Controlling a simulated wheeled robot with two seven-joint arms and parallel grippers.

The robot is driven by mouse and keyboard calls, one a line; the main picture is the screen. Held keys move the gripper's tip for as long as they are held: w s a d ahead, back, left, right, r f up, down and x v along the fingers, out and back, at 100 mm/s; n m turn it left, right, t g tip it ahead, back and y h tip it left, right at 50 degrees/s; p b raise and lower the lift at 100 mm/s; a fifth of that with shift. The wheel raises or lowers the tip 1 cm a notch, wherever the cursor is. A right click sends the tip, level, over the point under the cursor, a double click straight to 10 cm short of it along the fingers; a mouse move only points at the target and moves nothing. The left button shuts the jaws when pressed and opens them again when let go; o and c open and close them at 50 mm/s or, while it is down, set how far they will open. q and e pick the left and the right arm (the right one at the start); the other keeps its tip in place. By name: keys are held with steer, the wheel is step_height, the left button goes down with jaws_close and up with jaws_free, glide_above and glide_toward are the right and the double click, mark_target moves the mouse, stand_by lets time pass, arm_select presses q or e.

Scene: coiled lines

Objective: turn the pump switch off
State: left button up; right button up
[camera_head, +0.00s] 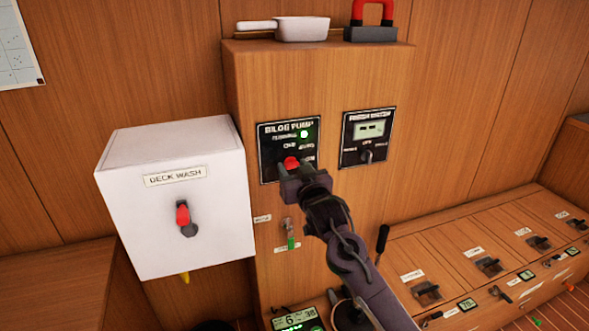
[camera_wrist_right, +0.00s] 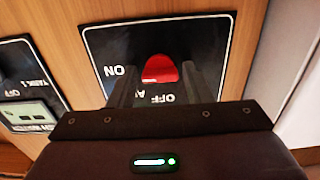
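The bilge pump panel (camera_head: 268,146) is a black plate on the wooden cabinet, with a lit green lamp (camera_head: 303,134). Its red switch knob (camera_head: 291,162) shows just above my right gripper (camera_head: 303,178). In the right wrist view the red knob (camera_wrist_right: 160,69) sits between and beyond the two dark fingers (camera_wrist_right: 160,90), with a gap on each side. The gripper is open and holds nothing. The picture there is upside down, with "ON" and "OFF" lettering by the knob. The exact switch position is partly hidden. My left gripper is not in view.
A white deck wash box (camera_head: 150,230) with its own red switch (camera_head: 183,215) stands out at the left. A second black panel (camera_head: 366,138) is to the right. A white scoop (camera_head: 300,29) and a red-handled block (camera_head: 371,22) rest on the cabinet top. A low bench with latches (camera_head: 488,265) runs right.

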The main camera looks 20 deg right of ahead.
steer(key=c, duration=0.7)
steer(key=shift+o, duration=0.2)
steer(key=shift+n, duration=0.3)
steer(key=n+p, duration=0.1)
steer(key=n, duration=0.1)
steer(key=shift+r+n, duration=0.1)
steer(key=shift+n, duration=0.3)
steer(key=n+p, duration=0.1)
steer(key=n, duration=0.2)
steer(key=shift+n+p, duration=0.3)
steer(key=n+p, duration=0.1)
steer(key=n, duration=0.9)
steer(key=shift+n, duration=0.4)
